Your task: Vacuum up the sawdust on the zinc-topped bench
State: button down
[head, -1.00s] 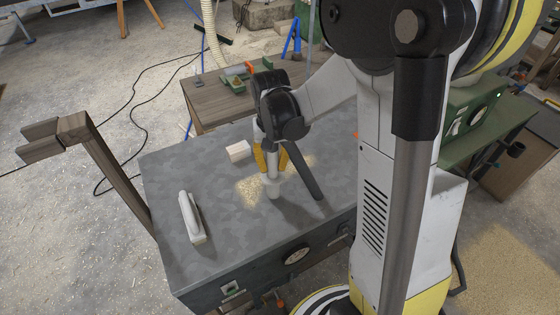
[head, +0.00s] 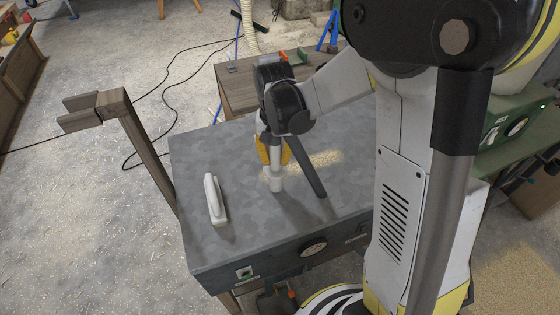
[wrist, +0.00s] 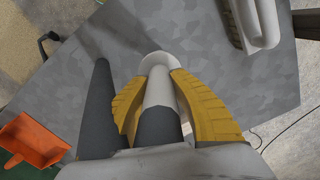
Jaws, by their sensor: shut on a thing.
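The zinc-topped bench (head: 205,255) has a mottled grey top. Pale sawdust (head: 318,161) lies in a streak right of my gripper, with a thin patch near the nozzle's foot. My gripper (head: 272,158) is over the middle of the bench, its yellow fingers shut on a pale vacuum nozzle (head: 276,184). The nozzle is nearly upright, its wide mouth at or just above the zinc. In the wrist view the nozzle (wrist: 158,88) sits between both fingers (wrist: 160,105). No sawdust is clear there.
A white-handled tool (head: 215,200) lies on the bench's left part. A dark tube (head: 306,165) slants beside the nozzle. A wooden post (head: 145,140) stands at the bench's left side. A wooden worktable (head: 235,92) adjoins behind. A green machine (head: 515,120) stands right. Cables cross the floor.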

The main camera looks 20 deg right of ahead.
jog(key=shift+w, duration=2.15)
jog(key=shift+d, duration=11.6)
notch_tip(320, 180, up, 7)
jog(key=p, duration=0.3)
jog(key=shift+p, duration=0.35)
